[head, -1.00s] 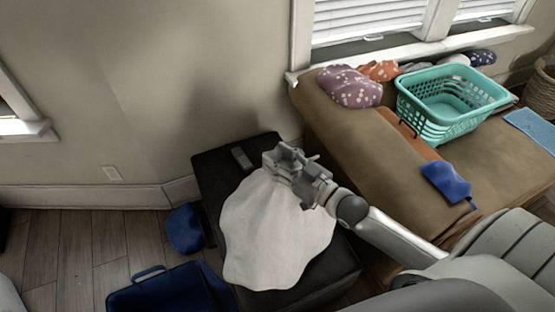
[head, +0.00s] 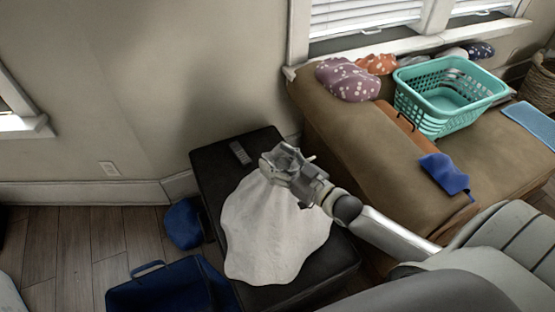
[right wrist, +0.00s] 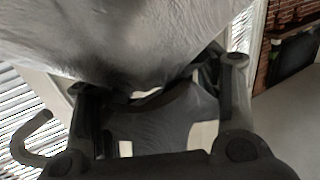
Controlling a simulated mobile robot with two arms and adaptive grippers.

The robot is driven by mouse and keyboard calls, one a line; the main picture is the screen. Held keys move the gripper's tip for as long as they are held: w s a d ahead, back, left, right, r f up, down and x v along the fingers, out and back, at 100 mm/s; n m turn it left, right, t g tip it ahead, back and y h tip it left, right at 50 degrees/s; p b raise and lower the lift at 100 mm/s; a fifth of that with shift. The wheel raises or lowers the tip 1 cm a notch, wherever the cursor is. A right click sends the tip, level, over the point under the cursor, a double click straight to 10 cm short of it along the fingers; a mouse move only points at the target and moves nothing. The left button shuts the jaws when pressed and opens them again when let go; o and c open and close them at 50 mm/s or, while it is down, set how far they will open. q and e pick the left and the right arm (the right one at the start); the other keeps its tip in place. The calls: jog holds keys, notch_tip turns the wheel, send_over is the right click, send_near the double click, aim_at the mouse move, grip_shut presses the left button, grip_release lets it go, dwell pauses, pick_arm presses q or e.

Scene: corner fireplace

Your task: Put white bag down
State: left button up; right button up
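The white bag (head: 272,232) hangs gathered at its top from my right gripper (head: 278,168), spreading wide below it. In the head view it covers the middle of a black ottoman (head: 225,158); I cannot tell whether its bottom touches the top. My right gripper is shut on the bag's neck. In the right wrist view the pale cloth of the bag (right wrist: 130,40) fills the upper part and passes between the fingers (right wrist: 155,100). My left gripper is not in view.
A remote (head: 240,152) lies on the ottoman's back left. A blue case (head: 165,288) and a blue bag (head: 184,223) are on the floor to the left. A brown couch (head: 375,160) on the right holds a teal basket (head: 440,118), pillows and a blue cloth (head: 444,175).

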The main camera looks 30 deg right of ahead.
dwell(0.3)
jog(key=v, duration=1.2)
dwell(0.4)
